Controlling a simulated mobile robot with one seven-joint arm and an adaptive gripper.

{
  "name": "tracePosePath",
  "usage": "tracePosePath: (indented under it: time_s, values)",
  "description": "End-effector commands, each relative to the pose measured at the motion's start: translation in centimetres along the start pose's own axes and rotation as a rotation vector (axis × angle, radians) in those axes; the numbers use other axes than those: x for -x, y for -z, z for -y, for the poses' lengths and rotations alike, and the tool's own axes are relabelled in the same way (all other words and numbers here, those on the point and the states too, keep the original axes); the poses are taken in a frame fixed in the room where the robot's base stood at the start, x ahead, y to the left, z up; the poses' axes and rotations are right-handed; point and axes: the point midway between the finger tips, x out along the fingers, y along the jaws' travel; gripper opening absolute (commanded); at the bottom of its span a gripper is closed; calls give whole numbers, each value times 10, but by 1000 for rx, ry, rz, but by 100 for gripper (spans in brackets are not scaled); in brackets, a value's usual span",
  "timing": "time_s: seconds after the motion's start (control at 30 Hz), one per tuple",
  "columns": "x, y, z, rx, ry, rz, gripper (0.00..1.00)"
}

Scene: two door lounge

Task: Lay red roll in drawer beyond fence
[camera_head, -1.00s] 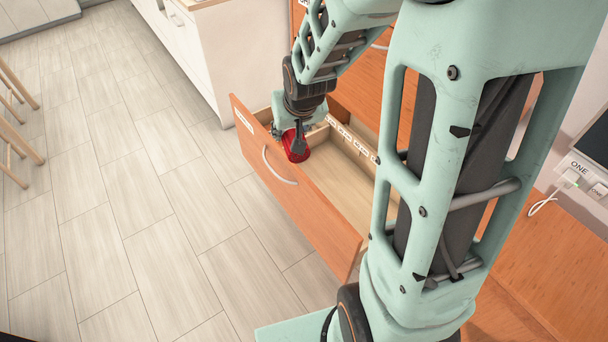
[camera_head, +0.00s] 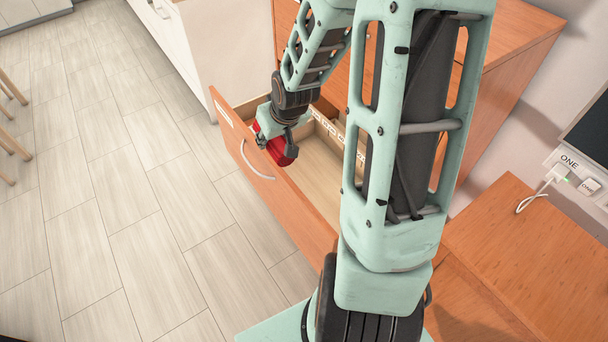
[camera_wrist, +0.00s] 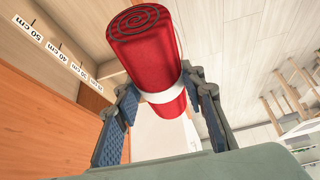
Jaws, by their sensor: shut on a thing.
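The red roll (camera_wrist: 150,50), with a spiral end and a white band, is held between the two fingers of my gripper (camera_wrist: 160,88) in the wrist view. In the head view, the roll (camera_head: 289,153) shows beneath my gripper (camera_head: 276,138), partly covered by it. It is near the far left end of the open drawer (camera_head: 262,190), close to the front panel; I cannot tell whether it touches anything. A pale divider (camera_head: 309,119) shows inside the drawer beyond the roll, perhaps the fence. My arm hides much of the drawer's right part.
A ruler strip with centimetre marks (camera_wrist: 45,45) runs along wood in the wrist view. The orange cabinet (camera_head: 505,50) stands behind the drawer. White cabinets (camera_head: 185,45) stand at the back left. A charger cable (camera_head: 533,198) lies at right. The floor left of the drawer is clear.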

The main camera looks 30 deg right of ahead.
Motion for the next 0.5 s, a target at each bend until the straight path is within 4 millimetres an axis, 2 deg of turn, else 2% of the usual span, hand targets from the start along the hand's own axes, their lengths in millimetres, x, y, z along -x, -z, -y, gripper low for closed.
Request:
tracePosePath:
  time_s: [0.03,0.27,0.5]
  values:
    - [-12,-9,-11,-6,3,0,6]
    - [-63,-50,-57,18,29,-8,6]
    - [-134,-111,-122,56,54,-16,6]
